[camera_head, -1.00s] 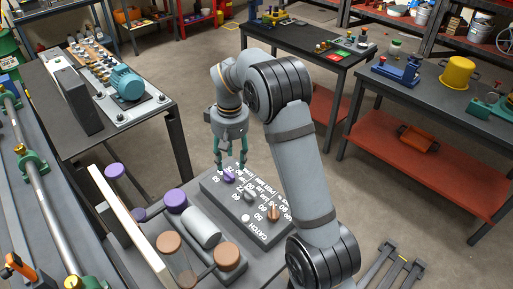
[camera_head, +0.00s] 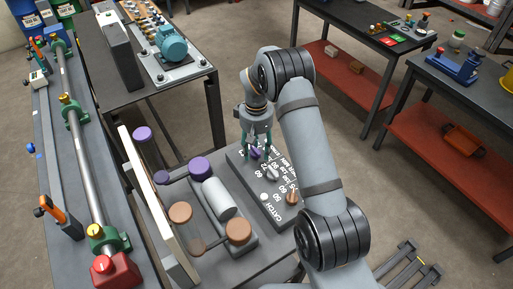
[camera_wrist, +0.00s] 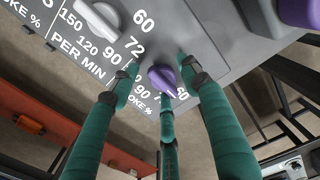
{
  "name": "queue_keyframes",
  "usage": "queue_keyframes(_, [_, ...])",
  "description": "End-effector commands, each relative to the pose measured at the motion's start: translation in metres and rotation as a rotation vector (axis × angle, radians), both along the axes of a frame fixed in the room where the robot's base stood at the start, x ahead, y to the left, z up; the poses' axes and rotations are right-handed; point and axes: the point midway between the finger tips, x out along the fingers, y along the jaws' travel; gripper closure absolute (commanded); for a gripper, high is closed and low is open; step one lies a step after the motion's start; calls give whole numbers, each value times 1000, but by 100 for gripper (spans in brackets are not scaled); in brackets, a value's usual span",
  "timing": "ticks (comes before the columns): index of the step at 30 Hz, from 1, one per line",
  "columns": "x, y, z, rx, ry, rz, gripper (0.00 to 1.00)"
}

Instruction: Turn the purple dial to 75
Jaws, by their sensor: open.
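The purple dial (camera_head: 256,153) is on the far end of the dark control panel (camera_head: 247,172). In the wrist view the purple dial (camera_wrist: 162,78) has a pointed knob, with 60 and 90 printed near it. My gripper (camera_head: 256,158) points down over the dial. In the wrist view the teal fingers of my gripper (camera_wrist: 164,88) are spread around the dial, with gaps between them and it. I cannot tell whether any finger touches it. The exact scale mark the dial points at is partly hidden by the fingers.
A grey cylinder unit (camera_head: 217,198) with purple and brown caps stands left of the panel. A pale upright board (camera_head: 150,190) is farther left.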

Motion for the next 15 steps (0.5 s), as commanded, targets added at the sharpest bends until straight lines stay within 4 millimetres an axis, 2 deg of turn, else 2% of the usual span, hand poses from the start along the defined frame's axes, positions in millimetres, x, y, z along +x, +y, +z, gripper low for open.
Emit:
queue_keyframes(10, [1,0,-4,0,-2,-1,54])
queue_keyframes(15, [1,0,-4,0,-2,0,64])
